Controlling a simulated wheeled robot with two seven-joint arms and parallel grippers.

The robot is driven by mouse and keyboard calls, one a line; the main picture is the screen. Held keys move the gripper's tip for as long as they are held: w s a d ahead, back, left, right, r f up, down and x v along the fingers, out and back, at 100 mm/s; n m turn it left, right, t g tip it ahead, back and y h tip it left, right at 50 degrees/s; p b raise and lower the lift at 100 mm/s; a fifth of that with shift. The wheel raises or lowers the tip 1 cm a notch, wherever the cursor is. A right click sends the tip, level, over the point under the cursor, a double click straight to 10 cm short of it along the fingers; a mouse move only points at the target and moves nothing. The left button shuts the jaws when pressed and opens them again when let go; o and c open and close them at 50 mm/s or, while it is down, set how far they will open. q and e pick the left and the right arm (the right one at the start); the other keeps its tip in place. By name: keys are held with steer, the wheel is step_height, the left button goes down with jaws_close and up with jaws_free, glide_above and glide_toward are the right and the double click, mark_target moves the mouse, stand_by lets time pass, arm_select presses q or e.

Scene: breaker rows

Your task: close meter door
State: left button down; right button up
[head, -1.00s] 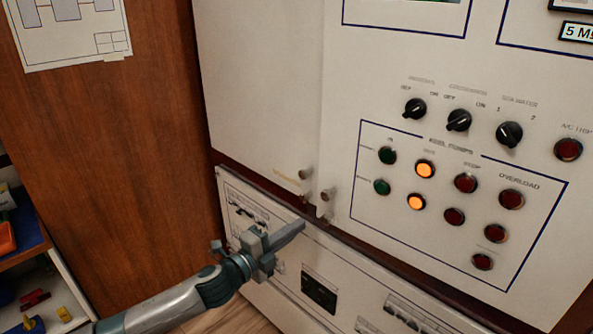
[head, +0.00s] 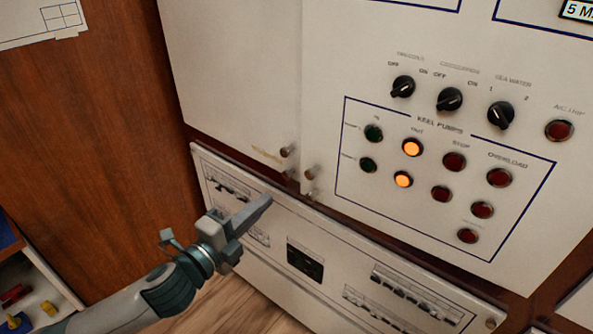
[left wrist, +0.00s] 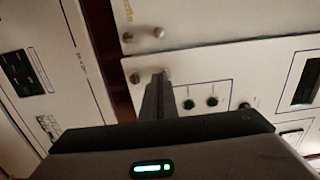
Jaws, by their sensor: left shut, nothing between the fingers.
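A plain white door (head: 235,75) stands left of the white pump-control panel (head: 330,75), with a narrow vertical seam between them. I cannot tell which one is the meter door; both look about flush. Small round knobs sit by the seam: one on the left door (head: 287,151) and one on the right panel (head: 312,172). Knobs also show in the left wrist view (left wrist: 158,32). My left gripper (head: 268,198) is shut and empty, its tips left of and below the knobs, in front of the lower breaker panel. Its fingers also show in the left wrist view (left wrist: 158,88). My right gripper is not in view.
The lower breaker panel (head: 225,170) has rows of switches and a dark display (head: 305,262). The control panel carries black rotary knobs (head: 449,99) and round lamps, two lit orange (head: 412,147). A wooden wall (head: 105,130) and a shelf with coloured items (head: 30,300) are at left.

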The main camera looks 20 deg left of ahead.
arm_select(q)
steer(key=w, duration=0.1)
steer(key=p, duration=0.2)
glide_toward(305, 164)
steer(key=p+x, duration=0.2)
steer(key=x, duration=0.3)
steer(key=shift+r, duration=0.2)
steer(key=shift+w+d+f+p, duration=0.15)
steer(key=shift+w+d+p, duration=0.15)
steer(key=shift+w, duration=0.35)
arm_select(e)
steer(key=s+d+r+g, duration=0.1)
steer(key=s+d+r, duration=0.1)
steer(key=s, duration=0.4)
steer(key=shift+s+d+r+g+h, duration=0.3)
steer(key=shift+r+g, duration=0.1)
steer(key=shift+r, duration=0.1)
